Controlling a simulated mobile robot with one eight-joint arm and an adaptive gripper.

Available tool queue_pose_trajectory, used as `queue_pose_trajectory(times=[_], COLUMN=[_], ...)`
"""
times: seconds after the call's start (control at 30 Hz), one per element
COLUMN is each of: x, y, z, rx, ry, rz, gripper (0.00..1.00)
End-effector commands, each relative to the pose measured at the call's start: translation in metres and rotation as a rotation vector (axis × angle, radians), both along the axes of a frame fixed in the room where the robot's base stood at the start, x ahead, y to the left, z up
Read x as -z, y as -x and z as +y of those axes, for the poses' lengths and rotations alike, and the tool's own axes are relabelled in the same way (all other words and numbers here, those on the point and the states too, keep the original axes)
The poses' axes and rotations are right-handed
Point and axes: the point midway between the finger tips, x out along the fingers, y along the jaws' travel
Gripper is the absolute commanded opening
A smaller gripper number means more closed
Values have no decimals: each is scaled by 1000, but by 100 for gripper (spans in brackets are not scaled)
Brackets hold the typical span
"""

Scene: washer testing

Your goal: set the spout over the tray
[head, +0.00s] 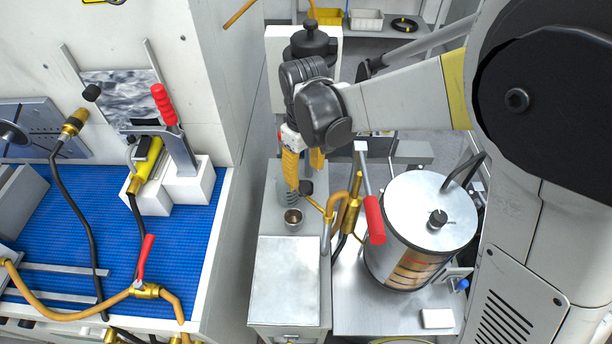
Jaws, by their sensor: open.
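My gripper (304,172) points down in the middle of the head view, with its orange fingers apart and nothing seen between them. It hangs over the far part of a narrow grey counter. A curved brass pipe (329,222), which looks like the spout, stands at the counter's right edge, to the right of and nearer than my fingers. Its outlet end is hard to make out. A flat silver plate (284,282), possibly the tray, lies on the near part of the counter. The pipe is beside its far right corner. My wrist hides part of the area behind.
On the left is a blue ribbed mat (100,222) with hoses, valves and a clamp.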

Motion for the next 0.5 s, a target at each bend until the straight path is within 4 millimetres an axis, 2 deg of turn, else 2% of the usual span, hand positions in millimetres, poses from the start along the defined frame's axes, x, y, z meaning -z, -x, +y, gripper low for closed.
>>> queue_pose_trajectory(times=[0.03,0.2,0.33,0.5], x=[14,44,57,62], y=[0,-1,0,0], z=[0,0,0,0], rx=[0,1,1,1], ry=[0,-1,-1,-1], rz=[0,-1,-1,-1], gripper=[52,52,52,52])
